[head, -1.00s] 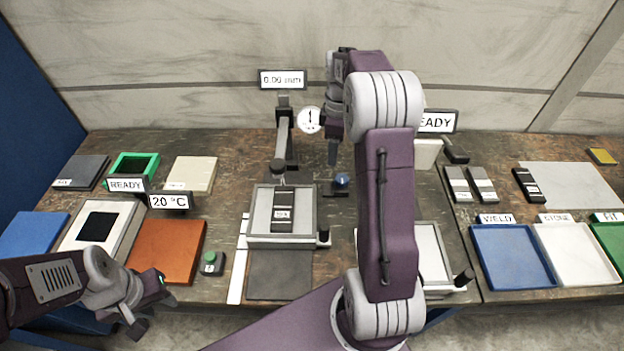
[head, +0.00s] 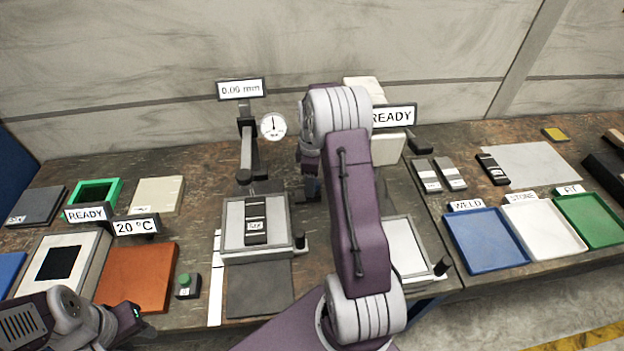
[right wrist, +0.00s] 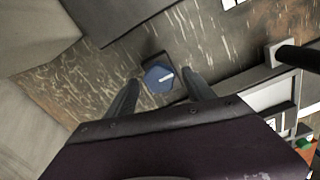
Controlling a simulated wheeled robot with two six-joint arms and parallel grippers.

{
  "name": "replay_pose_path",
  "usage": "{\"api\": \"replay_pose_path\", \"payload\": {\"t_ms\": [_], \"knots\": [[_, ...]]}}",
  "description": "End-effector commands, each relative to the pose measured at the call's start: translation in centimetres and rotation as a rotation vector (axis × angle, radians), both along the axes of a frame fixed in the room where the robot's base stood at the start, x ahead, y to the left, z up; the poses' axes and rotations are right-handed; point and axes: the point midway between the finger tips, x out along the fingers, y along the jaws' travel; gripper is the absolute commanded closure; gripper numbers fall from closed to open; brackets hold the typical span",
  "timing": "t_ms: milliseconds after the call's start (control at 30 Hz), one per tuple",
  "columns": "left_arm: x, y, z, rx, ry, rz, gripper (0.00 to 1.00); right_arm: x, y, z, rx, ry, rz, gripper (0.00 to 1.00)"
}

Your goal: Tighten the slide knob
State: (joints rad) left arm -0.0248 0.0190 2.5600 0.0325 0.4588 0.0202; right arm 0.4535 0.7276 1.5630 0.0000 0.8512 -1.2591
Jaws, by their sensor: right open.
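The blue slide knob (right wrist: 159,78) has a white line on its top and sits on a small dark base on the bench. In the head view my right gripper (head: 312,190) points down beside the stage and covers the knob. In the right wrist view my right gripper (right wrist: 160,82) is open, with one fingertip on each side of the knob; I see gaps and cannot tell its exact height over it. My left gripper (head: 135,325) is low at the left, away from the knob; its jaw opening does not show clearly.
A stage (head: 272,240) with a dark block (head: 256,222) stands left of my right gripper. A dial gauge (head: 273,126) on a post stands behind it. A second plate (head: 407,250) lies right of my arm. Blue (head: 485,240), white and green trays are at the right.

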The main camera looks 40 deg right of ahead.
Motion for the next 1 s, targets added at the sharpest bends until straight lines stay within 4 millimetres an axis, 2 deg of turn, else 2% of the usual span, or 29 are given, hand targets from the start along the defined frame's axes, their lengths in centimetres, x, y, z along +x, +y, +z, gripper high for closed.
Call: {"api": "replay_pose_path", "payload": {"t_ms": [133,167,300,367,400,733,1000], "knots": [[0.0,0.0,0.0,0.0,0.0,0.0,0.64,0.0,0.0,0.0,0.0,0.0,0.0,0.38],[0.0,0.0,0.0,0.0,0.0,0.0,0.64,0.0,0.0,0.0,0.0,0.0,0.0,0.41],[0.0,0.0,0.0,0.0,0.0,0.0,0.64,0.0,0.0,0.0,0.0,0.0,0.0,0.8],[0.0,0.0,0.0,0.0,0.0,0.0,0.64,0.0,0.0,0.0,0.0,0.0,0.0,0.97],[0.0,0.0,0.0,0.0,0.0,0.0,0.64,0.0,0.0,0.0,0.0,0.0,0.0,1.0],[0.0,0.0,0.6,0.0,0.0,0.0,0.64,0.0,0.0,0.2,0.0,0.0,-0.063,1.0],[0.0,0.0,2.0,0.0,0.0,0.0,0.64,0.1,0.0,0.4,0.0,0.0,-0.265,1.0]]}}
